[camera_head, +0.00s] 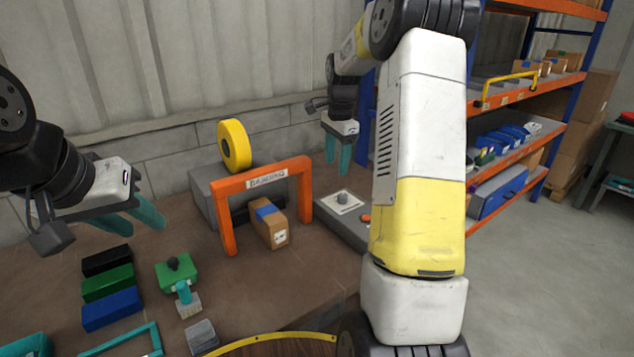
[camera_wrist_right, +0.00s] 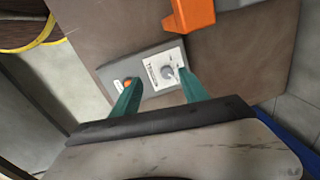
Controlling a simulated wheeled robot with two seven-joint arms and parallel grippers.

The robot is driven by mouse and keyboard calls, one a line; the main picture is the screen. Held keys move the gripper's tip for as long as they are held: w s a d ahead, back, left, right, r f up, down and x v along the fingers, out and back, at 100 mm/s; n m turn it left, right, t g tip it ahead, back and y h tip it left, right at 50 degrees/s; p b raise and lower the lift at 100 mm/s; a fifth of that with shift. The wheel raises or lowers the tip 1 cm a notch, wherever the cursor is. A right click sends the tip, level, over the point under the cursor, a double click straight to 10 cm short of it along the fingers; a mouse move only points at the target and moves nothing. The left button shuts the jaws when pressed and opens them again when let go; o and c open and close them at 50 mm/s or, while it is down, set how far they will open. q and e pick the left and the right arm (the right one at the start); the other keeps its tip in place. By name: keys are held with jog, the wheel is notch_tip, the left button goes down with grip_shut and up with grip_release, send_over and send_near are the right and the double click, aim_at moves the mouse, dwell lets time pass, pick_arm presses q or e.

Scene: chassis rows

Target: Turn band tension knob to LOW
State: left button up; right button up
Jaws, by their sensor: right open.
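The band tension knob (camera_head: 343,198) is a small grey knob on a white label plate on a grey control box (camera_head: 328,221). An orange button (camera_head: 365,218) sits on the same box. In the right wrist view the knob (camera_wrist_right: 167,72) lies ahead, near the tip of one finger, and the orange button (camera_wrist_right: 127,82) near the other. The plate's lettering is too small to read. My right gripper (camera_head: 338,157) is open and empty, above and behind the knob. It also shows in the right wrist view (camera_wrist_right: 158,88). My left gripper (camera_head: 148,218) is at the left, apart from the box, with its teal fingers spread and empty.
An orange banding arch (camera_head: 265,179) with a yellow reel (camera_head: 234,145) stands left of the box. A cardboard box (camera_head: 271,225) with a blue band sits under it. A shelf rack (camera_head: 520,85) is at right.

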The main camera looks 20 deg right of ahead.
aim_at(342, 194)
jog(key=w+d+f+m, duration=0.2)
jog(key=f, duration=0.1)
jog(key=w+d+f+m+g, duration=0.1)
jog(key=f, duration=0.1)
jog(key=shift+w+d+f, duration=0.1)
jog(key=shift+d+f, duration=0.1)
jog(key=shift+d, duration=0.1)
notch_tip(342, 194, down, 8)
jog(key=shift+r, duration=0.1)
jog(key=shift+c, duration=0.2)
grip_shut()
